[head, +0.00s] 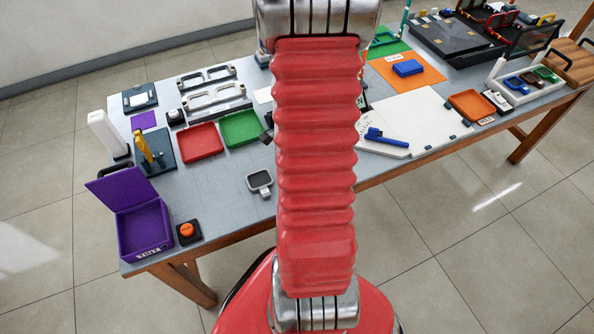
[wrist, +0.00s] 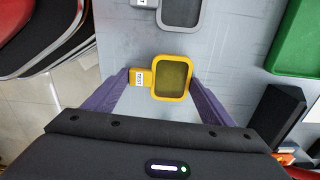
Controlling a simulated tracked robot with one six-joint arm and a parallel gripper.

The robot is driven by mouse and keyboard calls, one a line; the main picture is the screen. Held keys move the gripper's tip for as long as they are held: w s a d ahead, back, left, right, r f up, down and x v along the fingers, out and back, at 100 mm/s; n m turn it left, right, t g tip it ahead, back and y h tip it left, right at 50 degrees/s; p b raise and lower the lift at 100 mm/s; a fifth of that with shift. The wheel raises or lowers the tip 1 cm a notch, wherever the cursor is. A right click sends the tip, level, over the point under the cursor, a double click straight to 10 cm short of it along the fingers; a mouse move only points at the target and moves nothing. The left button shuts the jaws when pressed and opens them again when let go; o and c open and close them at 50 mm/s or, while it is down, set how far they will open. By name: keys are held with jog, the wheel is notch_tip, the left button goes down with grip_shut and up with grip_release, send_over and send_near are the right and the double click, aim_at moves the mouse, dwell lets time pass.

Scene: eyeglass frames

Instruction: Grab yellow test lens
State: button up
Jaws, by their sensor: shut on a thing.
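The yellow test lens (wrist: 172,79), a rounded yellow frame with a dark olive pane and a white-labelled tab on its left, shows in the wrist view. My gripper (wrist: 160,84) has its two purple fingers on either side of it, one at the tab and one at the frame's right edge, and is shut on it. The grey table surface lies behind the lens; I cannot tell the gap to it. In the head view my red arm hides the gripper and this lens.
A grey test lens (wrist: 180,14) lies just above it in the wrist view, and also shows in the head view (head: 260,180). A green tray (wrist: 296,42) and a dark block (wrist: 275,115) are to the right. A purple box (head: 136,205) stands open at the table's left front.

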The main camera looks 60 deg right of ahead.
jog(key=shift+c, duration=0.6)
jog(key=shift+r, duration=0.1)
jog(key=shift+w+r, duration=0.15)
jog(key=shift+r, duration=1.75)
